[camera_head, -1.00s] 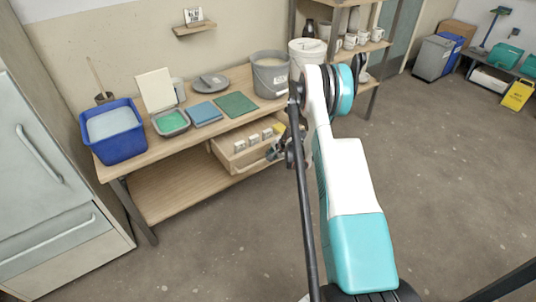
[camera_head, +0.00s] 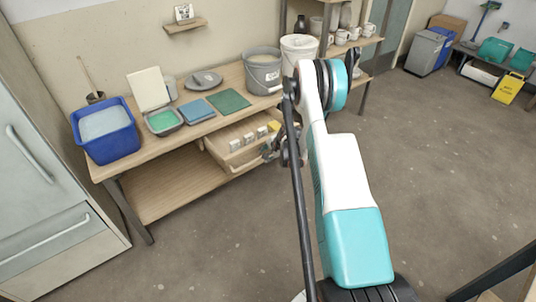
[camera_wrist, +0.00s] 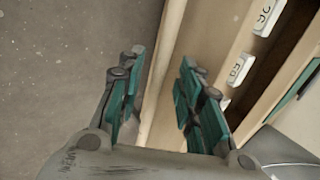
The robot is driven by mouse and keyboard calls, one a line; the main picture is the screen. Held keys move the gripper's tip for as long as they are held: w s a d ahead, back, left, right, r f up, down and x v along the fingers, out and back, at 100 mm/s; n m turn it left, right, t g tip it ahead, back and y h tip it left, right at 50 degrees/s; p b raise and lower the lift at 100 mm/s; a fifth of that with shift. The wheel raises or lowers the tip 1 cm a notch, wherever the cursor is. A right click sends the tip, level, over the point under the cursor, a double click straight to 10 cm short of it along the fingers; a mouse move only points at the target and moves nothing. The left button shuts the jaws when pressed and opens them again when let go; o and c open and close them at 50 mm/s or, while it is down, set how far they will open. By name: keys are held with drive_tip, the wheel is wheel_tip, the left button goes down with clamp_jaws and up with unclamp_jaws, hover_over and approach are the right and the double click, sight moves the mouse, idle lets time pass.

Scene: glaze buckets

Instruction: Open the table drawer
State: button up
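The table drawer (camera_head: 218,153) is pulled partly out from under the wooden table (camera_head: 168,137). It holds small white numbered blocks (camera_head: 248,138) and a yellow item (camera_head: 274,126). My gripper (camera_head: 271,151) is at the right part of the drawer's front, partly hidden by my arm. In the wrist view my gripper (camera_wrist: 163,80) has its two teal-padded fingers apart, one on each side of the pale bar along the drawer front (camera_wrist: 166,60). Gaps show between bar and fingers; contact at the tips is unclear. The wrist view also shows the white blocks (camera_wrist: 240,68).
On the tabletop are a blue tub (camera_head: 107,143), a green-filled tray (camera_head: 163,123), folded cloths (camera_head: 228,101), and a grey bucket (camera_head: 262,75). A white bucket (camera_head: 299,50) stands near the shelf. A grey cabinet (camera_head: 35,190) stands at left. The floor before the drawer is clear.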

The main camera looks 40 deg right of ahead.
drive_tip(key=shift+r, duration=0.1)
drive_tip(key=v, duration=1.2)
